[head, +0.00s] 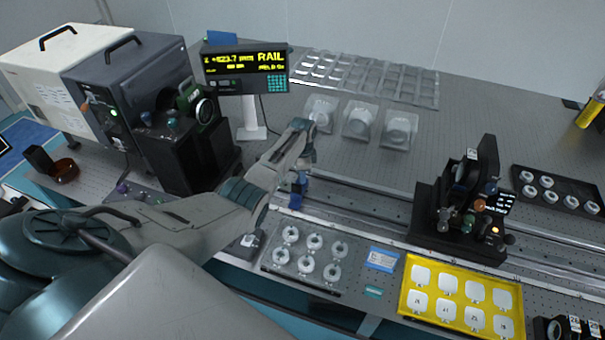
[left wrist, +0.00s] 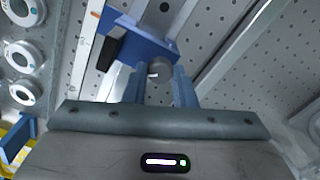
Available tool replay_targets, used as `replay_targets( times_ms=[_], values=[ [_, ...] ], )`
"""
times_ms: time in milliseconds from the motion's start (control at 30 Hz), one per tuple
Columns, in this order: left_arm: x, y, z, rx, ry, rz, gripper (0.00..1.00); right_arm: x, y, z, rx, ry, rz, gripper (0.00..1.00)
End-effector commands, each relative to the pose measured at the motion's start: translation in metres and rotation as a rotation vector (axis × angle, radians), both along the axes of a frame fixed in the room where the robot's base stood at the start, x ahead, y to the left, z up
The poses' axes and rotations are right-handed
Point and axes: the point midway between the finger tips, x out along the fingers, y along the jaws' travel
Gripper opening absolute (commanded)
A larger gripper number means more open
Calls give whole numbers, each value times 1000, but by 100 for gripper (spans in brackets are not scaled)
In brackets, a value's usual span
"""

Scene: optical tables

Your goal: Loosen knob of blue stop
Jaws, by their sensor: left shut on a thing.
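The blue stop (head: 298,190) sits on the rail (head: 355,203), mostly covered by my left arm in the head view. In the left wrist view the blue stop (left wrist: 140,38) is at the top, with a black part on its left side. Its round grey knob (left wrist: 160,70) lies between the two fingers of my left gripper (left wrist: 160,85). The fingers are closed on the knob from both sides. In the head view my left gripper (head: 300,178) reaches down at the stop. My right gripper is not in view.
A tray of white ring-shaped parts (head: 305,255) lies in front of the rail. A black optical mount (head: 465,205) stands on the rail to the right. A yellow tray (head: 462,300) is at the front right. A display reading RAIL (head: 245,70) stands behind.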

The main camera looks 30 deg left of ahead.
Motion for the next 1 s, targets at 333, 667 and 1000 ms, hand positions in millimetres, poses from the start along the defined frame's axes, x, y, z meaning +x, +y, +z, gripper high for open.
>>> replay_targets(
  times_ms=[333,667,1000],
  values=[
    [1,0,2,0,-5,-115,1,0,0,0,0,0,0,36],
    [1,0,2,0,-5,-131,1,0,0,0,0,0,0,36],
    [1,0,1,0,-3,-129,46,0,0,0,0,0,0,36]
  ],
)
